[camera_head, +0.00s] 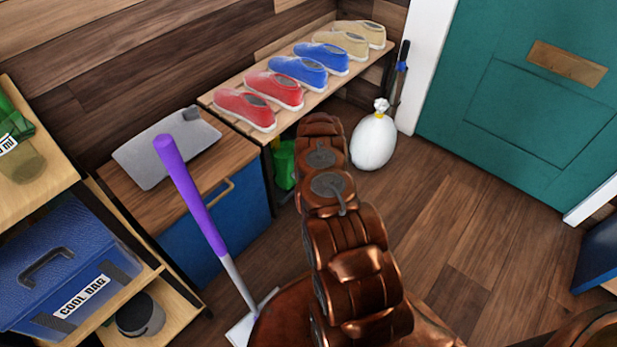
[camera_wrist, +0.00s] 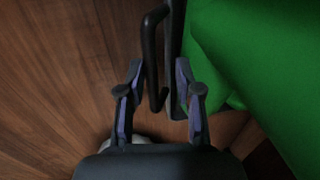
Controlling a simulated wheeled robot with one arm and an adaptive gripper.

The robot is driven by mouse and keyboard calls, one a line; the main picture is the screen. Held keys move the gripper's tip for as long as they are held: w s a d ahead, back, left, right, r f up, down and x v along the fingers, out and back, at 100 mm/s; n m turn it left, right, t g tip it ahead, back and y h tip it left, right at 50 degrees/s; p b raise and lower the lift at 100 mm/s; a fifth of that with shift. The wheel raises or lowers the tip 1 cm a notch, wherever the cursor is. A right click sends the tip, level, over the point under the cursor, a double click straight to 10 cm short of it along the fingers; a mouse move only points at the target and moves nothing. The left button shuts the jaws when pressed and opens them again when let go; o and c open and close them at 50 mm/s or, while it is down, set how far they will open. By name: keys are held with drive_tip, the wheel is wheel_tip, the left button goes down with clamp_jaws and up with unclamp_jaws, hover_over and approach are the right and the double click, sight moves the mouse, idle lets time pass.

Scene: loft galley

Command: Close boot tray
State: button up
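In the wrist view a black bar handle (camera_wrist: 151,60) stands out from a dark upright edge (camera_wrist: 175,40), which looks like the boot tray's front. Green smooth things (camera_wrist: 250,55), probably boots, fill the right side behind that edge. My gripper (camera_wrist: 158,72) is open, with one finger on each side of the handle; I cannot tell whether either finger touches it. In the head view a green thing (camera_head: 284,165) shows under the shoe bench, left of my arm. My arm hides the tray front and my gripper there.
The shoe bench (camera_head: 290,95) carries red, blue and beige shoes. A white tied bag (camera_head: 373,140) stands on the floor by the teal door (camera_head: 510,80). A purple-handled tool (camera_head: 190,195) leans near the blue cabinet (camera_head: 225,225).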

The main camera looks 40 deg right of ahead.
drive_tip(key=shift+s, duration=0.2)
drive_tip(key=shift+s+r, duration=0.25)
drive_tip(key=shift+r, duration=0.75)
drive_tip(key=shift+d+r, duration=0.15)
drive_tip(key=shift+r, duration=0.8)
drive_tip(key=shift+s+d+r, duration=0.1)
drive_tip(key=shift+s+r, duration=0.15)
drive_tip(key=shift+r, duration=1.05)
drive_tip(key=shift+s+a+r, duration=0.1)
drive_tip(key=shift+s+r, duration=0.2)
drive_tip(key=shift+r, duration=1.05)
drive_tip(key=shift+s+d+r, duration=0.1)
drive_tip(key=shift+s+r, duration=0.15)
drive_tip(key=shift+r, duration=1.05)
drive_tip(key=shift+s, duration=0.1)
